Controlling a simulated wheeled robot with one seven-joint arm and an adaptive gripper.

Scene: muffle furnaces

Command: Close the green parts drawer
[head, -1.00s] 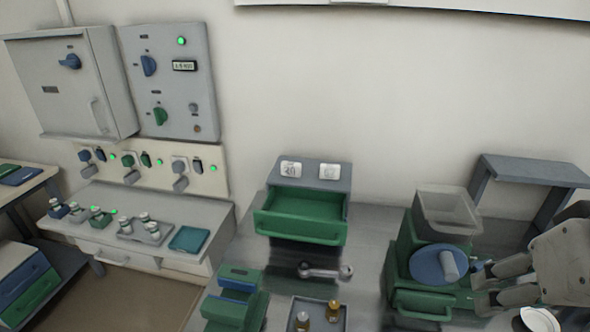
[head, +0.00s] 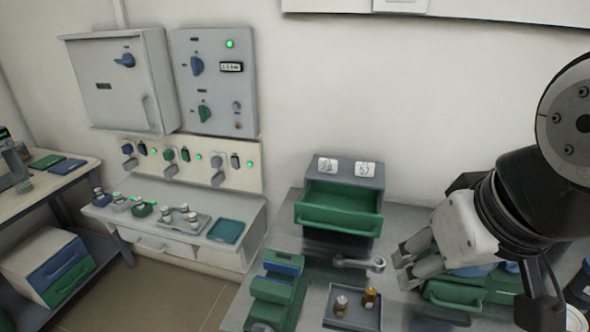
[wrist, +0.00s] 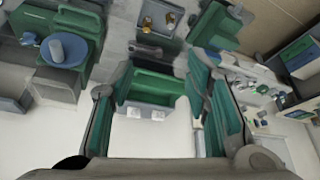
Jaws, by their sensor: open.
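The green parts drawer (head: 338,211) is pulled out from the front of a small grey cabinet (head: 345,170) with two white labels on top. Its open interior shows in the head view. My gripper (head: 402,264) is open and empty, to the right of the drawer and apart from it. In the wrist view the green drawer (wrist: 152,84) lies between the two spread fingers of my gripper (wrist: 158,76), beyond their tips. The drawer's front edge and handle are partly hard to make out there.
A wrench (head: 358,263) lies just in front of the drawer. A tray (head: 337,318) with small bottles and a green-and-blue block (head: 277,288) stand nearer. Green equipment (head: 455,290) sits beneath my arm at right. The wall carries control boxes (head: 214,80).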

